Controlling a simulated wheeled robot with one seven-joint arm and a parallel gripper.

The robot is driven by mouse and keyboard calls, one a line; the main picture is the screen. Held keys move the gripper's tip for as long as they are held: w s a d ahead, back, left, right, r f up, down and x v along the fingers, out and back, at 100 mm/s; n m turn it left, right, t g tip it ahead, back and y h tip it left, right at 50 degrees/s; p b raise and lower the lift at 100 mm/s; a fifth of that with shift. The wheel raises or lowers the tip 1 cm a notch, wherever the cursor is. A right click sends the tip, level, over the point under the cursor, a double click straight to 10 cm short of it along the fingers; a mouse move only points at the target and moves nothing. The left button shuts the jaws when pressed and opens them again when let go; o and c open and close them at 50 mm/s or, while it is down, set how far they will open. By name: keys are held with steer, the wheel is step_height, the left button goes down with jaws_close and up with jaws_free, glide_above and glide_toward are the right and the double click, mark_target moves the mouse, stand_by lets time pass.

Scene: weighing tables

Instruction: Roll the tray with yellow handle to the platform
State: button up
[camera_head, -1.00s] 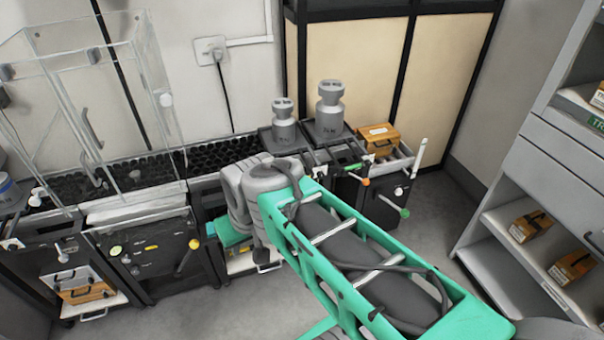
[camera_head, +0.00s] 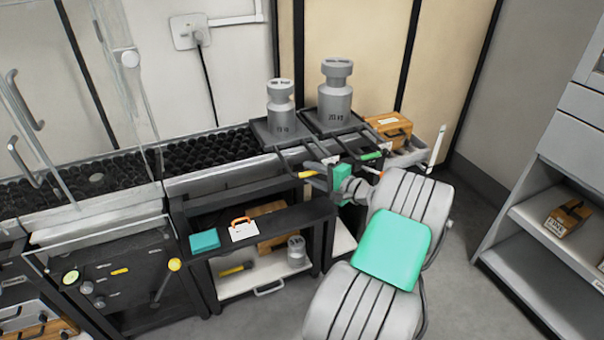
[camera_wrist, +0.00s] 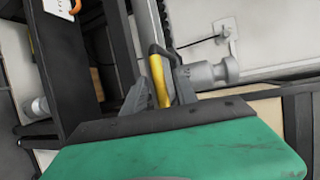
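The tray with the yellow handle (camera_head: 262,131) is a dark tray at the right end of the black roller bed. A grey 10 kg weight (camera_head: 281,110) stands on it. Its yellow handle (camera_head: 306,174) sticks out at the front and also shows in the wrist view (camera_wrist: 158,80). My gripper (camera_head: 319,175) is at this handle; in the wrist view (camera_wrist: 163,92) the handle lies between two fingers set apart. Contact is not clear. The bed of black rollers (camera_head: 205,152) runs left into a clear-walled enclosure (camera_head: 135,100); which part is the platform is not clear.
A second tray with a green handle (camera_head: 371,155) and a 20 kg weight (camera_head: 336,95) stands close on the right. A wooden case (camera_head: 388,130) is beyond it. A lower shelf (camera_head: 240,282) holds a small weight. Shelves (camera_head: 540,225) stand at the right.

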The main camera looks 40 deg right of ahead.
steer(key=x, duration=0.3)
steer(key=shift+w, duration=0.3)
jaws_close()
stand_by(1.2)
